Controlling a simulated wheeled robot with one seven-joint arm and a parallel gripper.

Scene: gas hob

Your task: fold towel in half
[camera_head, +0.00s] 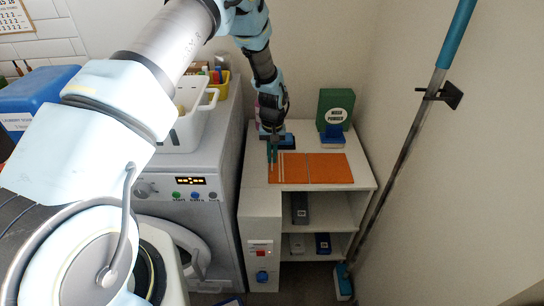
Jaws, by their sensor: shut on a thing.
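An orange towel (330,169) lies flat on top of the white shelf unit, with pale stripes near its left end and a line across its middle. My gripper (272,162) points down at the towel's left end, by the back left corner. Its fingers are shut on the towel's edge there. The exact grip is small and partly hidden by the fingers. No fold shows in the towel.
A green box (335,105) and a blue item (333,134) stand behind the towel. A washing machine (190,190) with a white basket (188,125) is on the left. A blue-handled pole (405,140) leans on the right. The shelf's front strip (257,198) is bare.

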